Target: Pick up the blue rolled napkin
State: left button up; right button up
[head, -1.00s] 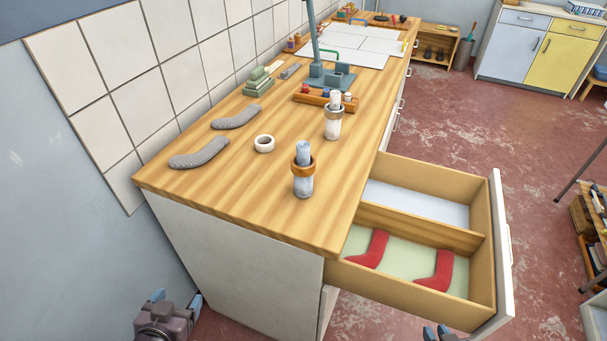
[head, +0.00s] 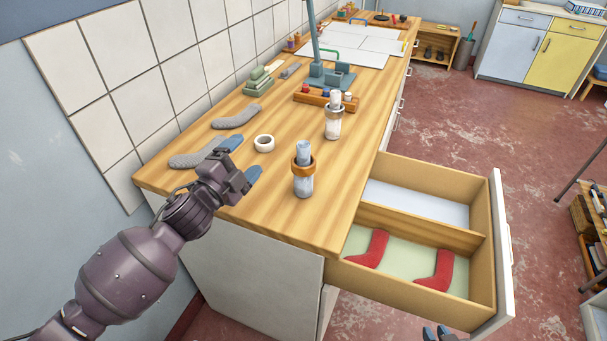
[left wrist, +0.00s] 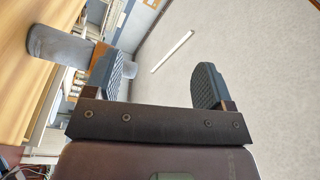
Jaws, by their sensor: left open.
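The blue rolled napkin (head: 303,182) stands upright near the counter's front edge, pale grey-blue with a brown wooden ring around its upper part. It also shows in the left wrist view (left wrist: 62,46), lying sideways in the picture, partly behind one finger. My left gripper (head: 243,160) is open and empty, to the left of the napkin and apart from it, over the counter. In the left wrist view its fingers (left wrist: 158,80) are wide apart.
A whiter rolled napkin with a grey ring (head: 333,126) stands behind. A white ring (head: 264,143) and grey socks (head: 237,118) lie on the wooden counter (head: 270,215). An open drawer (head: 462,238) with red socks (head: 435,272) juts out at right. A tiled wall (head: 125,75) borders the left.

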pick_arm(q)
jog(key=w+d+r+m+g+h, duration=0.2)
jog(key=d+r+m+h, duration=0.2)
jog(key=m, duration=0.7)
jog(key=m+g+h, duration=0.2)
jog(key=m+g, duration=0.3)
jog(key=m, duration=1.2)
send_near(295, 180)
jog(key=x, duration=0.5)
jog(key=shift+w+d+f, duration=0.1)
jog(key=shift+d+f, duration=0.05)
jog(key=shift+d, duration=0.05)
jog(key=shift+x, duration=3.5)
jog(key=shift+c, duration=0.3)
jog(key=c, duration=0.9)
